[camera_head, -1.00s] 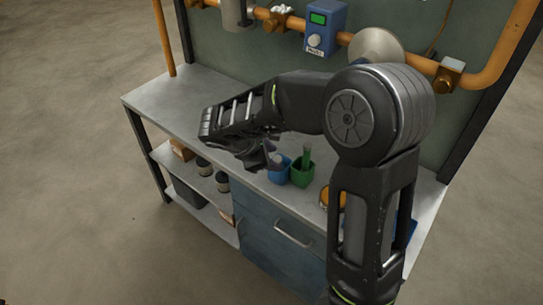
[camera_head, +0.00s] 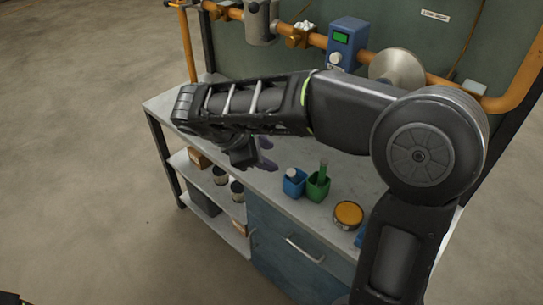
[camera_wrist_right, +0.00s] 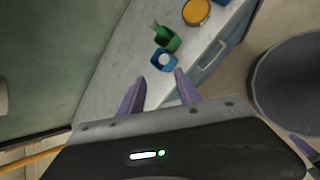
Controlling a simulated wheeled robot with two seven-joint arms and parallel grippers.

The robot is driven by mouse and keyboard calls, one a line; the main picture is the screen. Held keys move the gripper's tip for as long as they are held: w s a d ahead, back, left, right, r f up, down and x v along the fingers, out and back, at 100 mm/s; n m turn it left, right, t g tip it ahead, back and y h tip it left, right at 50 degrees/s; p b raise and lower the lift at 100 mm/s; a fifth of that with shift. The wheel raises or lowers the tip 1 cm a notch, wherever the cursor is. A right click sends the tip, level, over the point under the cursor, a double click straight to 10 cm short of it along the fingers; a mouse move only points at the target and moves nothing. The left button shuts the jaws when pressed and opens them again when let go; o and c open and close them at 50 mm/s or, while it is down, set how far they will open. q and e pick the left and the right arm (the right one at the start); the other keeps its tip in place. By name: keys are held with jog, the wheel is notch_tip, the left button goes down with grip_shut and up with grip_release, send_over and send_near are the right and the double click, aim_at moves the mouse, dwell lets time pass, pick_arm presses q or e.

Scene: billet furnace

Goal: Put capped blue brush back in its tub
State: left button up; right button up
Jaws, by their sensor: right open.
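A blue tub (camera_head: 294,186) stands on the bench top, with a whitish round top showing in it. It also shows in the right wrist view (camera_wrist_right: 154,63). I cannot tell from its top alone whether this is the capped blue brush. No other blue brush shows. My right gripper (camera_head: 265,155) is left of the blue tub and apart from it. In the wrist view its two purple fingers (camera_wrist_right: 159,86) are spread with nothing between them, and the tub is beyond their tips. A purple finger, apparently of my left gripper (camera_wrist_right: 302,145), shows at the wrist view's right edge.
A green tub (camera_head: 317,190) holding a green brush (camera_head: 323,167) stands beside the blue one. An orange-lidded tin (camera_head: 348,214) sits farther right. Pipes and a blue meter box (camera_head: 345,41) line the back. My right arm covers part of the grey bench (camera_head: 160,104).

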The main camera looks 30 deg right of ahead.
dwell(0.7)
jog(key=s+a+f+m+g+y, duration=0.1)
jog(key=a+f+y, duration=0.15)
jog(key=f, duration=0.45)
jog(key=s+a+f+y, duration=0.1)
jog(key=a+f, duration=0.3)
jog(key=f, duration=0.3)
jog(key=s+a+f+m+g+y, duration=0.1)
jog(key=s+a+f+y, duration=0.15)
jog(key=f, duration=0.45)
jog(key=s+a+f+m+y, duration=0.2)
jog(key=s+a+f+m, duration=0.4)
jog(key=f, duration=0.3)
jog(key=s+a+f+m+t+y, duration=0.1)
jog(key=s+a+f+m+y, duration=0.2)
jog(key=s+a+f+m, duration=0.3)
notch_tip(320, 180, down, 4)
jog(key=shift+s+f+m, duration=0.2)
jog(key=shift+s+m, duration=0.2)
jog(key=shift+s, duration=0.35)
jog(key=shift+c, duration=0.4)
